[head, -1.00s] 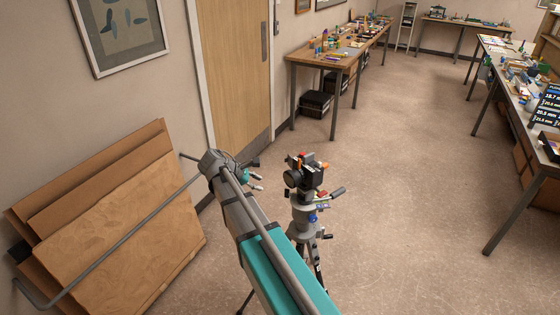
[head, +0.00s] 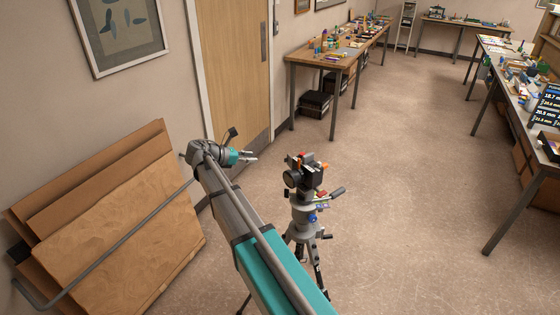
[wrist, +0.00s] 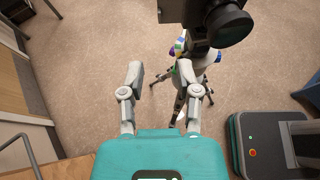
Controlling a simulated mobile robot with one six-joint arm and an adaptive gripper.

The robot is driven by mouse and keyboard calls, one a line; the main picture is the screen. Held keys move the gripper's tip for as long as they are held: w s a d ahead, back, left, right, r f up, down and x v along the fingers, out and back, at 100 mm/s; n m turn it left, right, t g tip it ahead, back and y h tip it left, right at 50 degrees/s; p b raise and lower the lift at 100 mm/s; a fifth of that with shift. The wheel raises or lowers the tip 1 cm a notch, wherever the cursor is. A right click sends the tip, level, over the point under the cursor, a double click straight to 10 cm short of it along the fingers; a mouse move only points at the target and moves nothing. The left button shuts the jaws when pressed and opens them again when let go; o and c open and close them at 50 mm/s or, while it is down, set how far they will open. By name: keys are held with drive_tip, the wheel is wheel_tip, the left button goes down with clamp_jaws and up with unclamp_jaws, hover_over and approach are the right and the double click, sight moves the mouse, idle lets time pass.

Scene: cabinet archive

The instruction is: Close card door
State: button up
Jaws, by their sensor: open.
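A black camera (head: 305,172) with small orange and red parts stands on a grey tripod (head: 306,222) in the middle of the head view. No card door can be made out on it at this size. My gripper (head: 252,156) is left of the camera, apart from it, pointing right toward it. In the wrist view the gripper (wrist: 160,82) has its two fingers spread with nothing between them. The camera's dark body and round lens (wrist: 228,24) show beyond the fingers, at the top, with the tripod legs below.
Cardboard and wooden sheets (head: 110,225) lean in a metal rack at the left wall. A wooden door (head: 236,75) is behind my gripper. Cluttered workbenches (head: 335,60) stand at the back and right (head: 515,85). The floor (head: 415,170) right of the tripod is clear.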

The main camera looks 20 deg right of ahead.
sight(288, 162)
drive_tip(key=b+x, duration=0.5)
drive_tip(key=x, duration=0.8)
drive_tip(key=shift+d+f, duration=0.15)
drive_tip(key=shift+d, duration=0.1)
clamp_jaws()
